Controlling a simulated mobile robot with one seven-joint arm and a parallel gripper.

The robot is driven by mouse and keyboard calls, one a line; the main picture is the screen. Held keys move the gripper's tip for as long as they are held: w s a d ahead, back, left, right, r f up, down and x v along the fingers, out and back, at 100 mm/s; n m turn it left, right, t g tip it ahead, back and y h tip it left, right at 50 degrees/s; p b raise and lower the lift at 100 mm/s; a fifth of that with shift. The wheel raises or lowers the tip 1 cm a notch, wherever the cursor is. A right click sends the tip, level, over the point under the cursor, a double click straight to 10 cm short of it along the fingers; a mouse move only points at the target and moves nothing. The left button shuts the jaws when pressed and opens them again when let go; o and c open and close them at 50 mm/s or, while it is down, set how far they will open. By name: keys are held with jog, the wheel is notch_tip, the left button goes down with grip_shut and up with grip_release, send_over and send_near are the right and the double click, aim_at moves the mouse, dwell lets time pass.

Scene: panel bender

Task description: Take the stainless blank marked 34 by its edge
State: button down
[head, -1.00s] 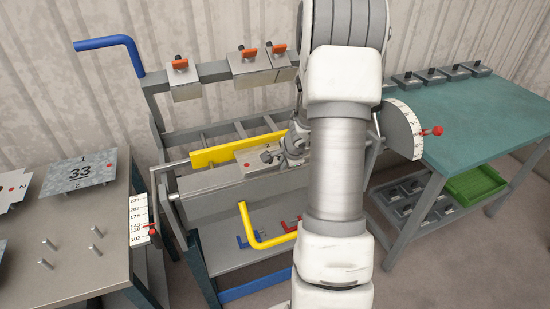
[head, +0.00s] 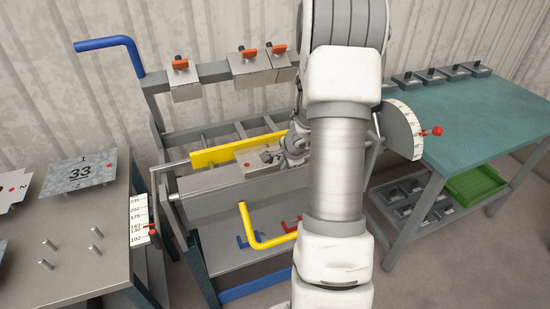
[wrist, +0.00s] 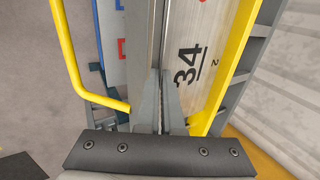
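The stainless blank marked 34 (wrist: 205,55) lies flat on the bender, with its black number and a small 2 readable in the wrist view. In the head view the blank (head: 250,163) shows only in part, with a red dot on it, because my arm and gripper cover the rest. My gripper (wrist: 160,80) is at the blank's long edge on the side away from the yellow bar. Its two fingers stand close together with a narrow gap. I cannot tell whether the edge is between them or whether they touch it.
A yellow bar (head: 215,154) runs behind the blank, and a bent yellow handle (head: 247,226) hangs in front. A sheet marked 33 (head: 80,172) lies on the left table. A teal bench (head: 480,110) stands at right, with a green tray (head: 474,184) below.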

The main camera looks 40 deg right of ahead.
jog(key=shift+r+p, duration=0.95)
jog(key=shift+r, duration=0.3)
jog(key=s+a+r+b, duration=0.1)
jog(key=s+a+b, duration=0.2)
jog(key=s+a, duration=0.1)
jog(key=shift+s+a+r, duration=0.2)
jog(key=shift+s+a, duration=0.15)
jog(key=shift+a, duration=0.2)
jog(key=shift+s, duration=0.1)
